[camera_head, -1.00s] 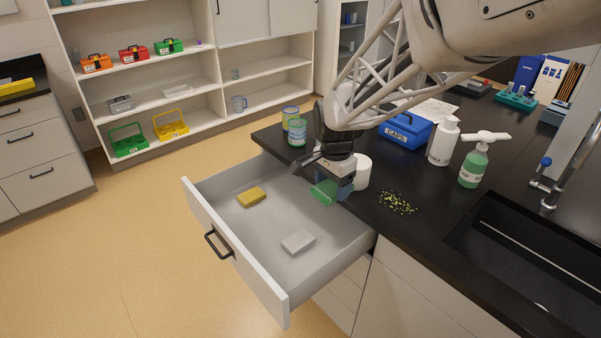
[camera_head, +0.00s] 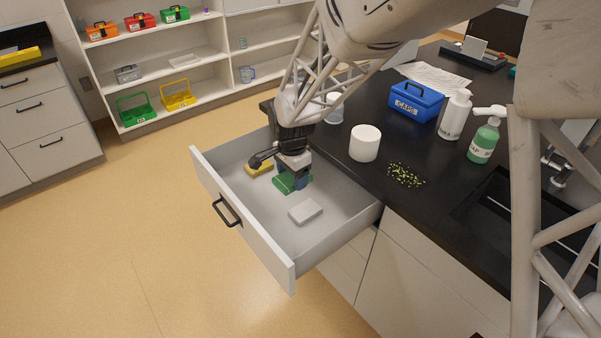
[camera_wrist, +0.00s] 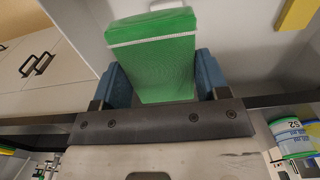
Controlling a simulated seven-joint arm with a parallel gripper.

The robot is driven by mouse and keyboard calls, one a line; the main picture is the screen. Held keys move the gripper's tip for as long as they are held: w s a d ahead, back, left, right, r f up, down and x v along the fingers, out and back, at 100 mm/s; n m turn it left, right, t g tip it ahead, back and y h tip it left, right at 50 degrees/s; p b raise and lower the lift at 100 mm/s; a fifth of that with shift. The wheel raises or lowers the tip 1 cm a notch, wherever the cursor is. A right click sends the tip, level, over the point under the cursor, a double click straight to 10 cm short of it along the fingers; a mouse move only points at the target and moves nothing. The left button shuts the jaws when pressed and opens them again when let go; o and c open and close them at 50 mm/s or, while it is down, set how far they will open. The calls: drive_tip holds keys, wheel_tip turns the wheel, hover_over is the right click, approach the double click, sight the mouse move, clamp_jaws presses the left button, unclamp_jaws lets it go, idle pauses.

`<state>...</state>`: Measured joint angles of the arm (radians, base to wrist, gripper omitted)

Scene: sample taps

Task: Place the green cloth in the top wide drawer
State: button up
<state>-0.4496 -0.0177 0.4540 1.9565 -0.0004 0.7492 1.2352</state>
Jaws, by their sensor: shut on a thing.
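The green cloth (camera_head: 291,183) is a folded block between the blue fingers of my gripper (camera_head: 291,181). In the wrist view the cloth (camera_wrist: 152,60) fills the space between the two blue fingertips (camera_wrist: 158,78), and my gripper is shut on it. The wide drawer (camera_head: 243,230) is pulled open under the black counter. The cloth is inside the drawer's outline, low towards its floor. I cannot tell whether it touches the floor.
A yellow sponge (camera_head: 258,168) and a pale block (camera_head: 305,211) lie in the drawer. On the counter are a white cylinder (camera_head: 364,143), green-yellow bits (camera_head: 405,175), a blue CAPS box (camera_head: 415,101), a white bottle (camera_head: 455,114) and a green soap bottle (camera_head: 484,141).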

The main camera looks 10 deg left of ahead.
wheel_tip(320, 180, down, 14)
drive_tip(key=shift+r, duration=0.2)
drive_tip(key=shift+w, duration=0.1)
drive_tip(key=w+a, duration=0.2)
drive_tip(key=w, duration=0.2)
drive_tip(key=w+a+f, duration=0.1)
drive_tip(key=w+a, duration=0.1)
drive_tip(key=w, duration=0.3)
drive_tip(key=w+a, duration=0.2)
drive_tip(key=w, duration=0.3)
drive_tip(key=shift+w+a+f, duration=0.15)
drive_tip(key=shift+a+f, duration=0.1)
drive_tip(key=shift+a, duration=0.1)
drive_tip(key=shift+f, duration=0.1)
drive_tip(key=shift+f, duration=1.65)
drive_tip(key=shift+f, duration=0.15)
